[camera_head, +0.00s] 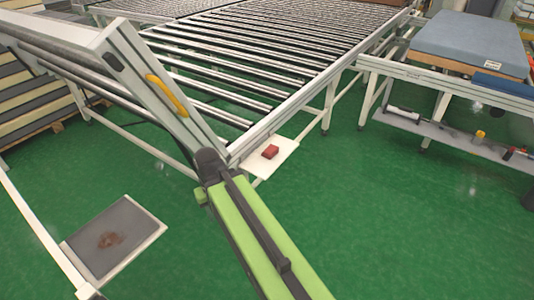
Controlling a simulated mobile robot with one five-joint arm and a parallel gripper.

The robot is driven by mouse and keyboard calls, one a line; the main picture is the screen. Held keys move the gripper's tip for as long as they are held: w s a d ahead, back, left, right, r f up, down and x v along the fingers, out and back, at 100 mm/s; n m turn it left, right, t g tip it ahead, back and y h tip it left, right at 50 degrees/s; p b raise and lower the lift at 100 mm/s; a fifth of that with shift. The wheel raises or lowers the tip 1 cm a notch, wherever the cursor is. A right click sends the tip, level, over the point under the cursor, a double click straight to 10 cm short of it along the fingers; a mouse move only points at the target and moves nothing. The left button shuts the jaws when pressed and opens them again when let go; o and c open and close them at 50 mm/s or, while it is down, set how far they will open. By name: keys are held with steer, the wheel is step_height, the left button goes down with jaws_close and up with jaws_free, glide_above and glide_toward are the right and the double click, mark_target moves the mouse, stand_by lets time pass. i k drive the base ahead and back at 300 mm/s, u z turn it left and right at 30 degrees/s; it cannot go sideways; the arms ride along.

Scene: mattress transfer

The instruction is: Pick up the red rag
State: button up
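The red rag (270,152) is a small folded red block. It lies on a white shelf (283,162) at the near corner of the roller conveyor. My green and black arm reaches up from the bottom right, and its dark joint is left of the shelf, apart from the rag. My gripper cannot be made out; it may be hidden behind the arm.
The roller conveyor (250,75) fills the top middle. A grey frame with a yellow handle (167,95) rises at the left. A bench with a blue mattress (470,42) stands at the right. A stained grey panel (110,238) is lower left. Green floor is clear at lower right.

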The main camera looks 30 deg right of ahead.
mark_target(272, 150)
steer(key=u, duration=0.5)
steer(key=k, duration=0.15)
steer(key=u, duration=2)
steer(key=k, duration=1.3)
steer(key=z, duration=1.65)
steer(key=i, duration=2)
